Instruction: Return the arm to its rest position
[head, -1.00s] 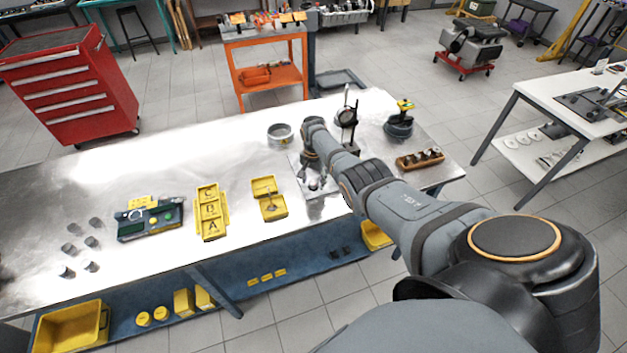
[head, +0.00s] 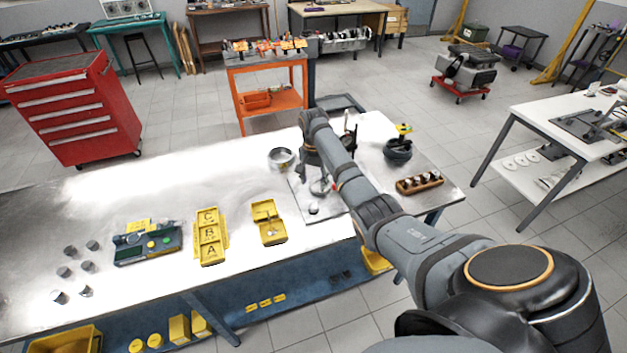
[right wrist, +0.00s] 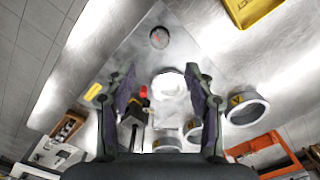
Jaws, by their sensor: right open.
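My right arm (head: 405,235) reaches in from the lower right over the bench, bent at the elbow. My right gripper (head: 322,186) hangs over the grey plate (head: 336,207), fingers pointing down. In the right wrist view the gripper (right wrist: 160,72) has its two fingers spread wide, with nothing held between them. A pale round part (right wrist: 168,84) shows beyond the gap, apart from the fingers. A small dark-topped round part (right wrist: 159,38) lies on the plate. My left gripper is not in view.
A metal ring (head: 281,158), a gauge stand, a dark round part with a yellow top (head: 398,150) and a wooden block with several pieces (head: 419,184) stand near the arm. Yellow trays (head: 269,233) lie to the left.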

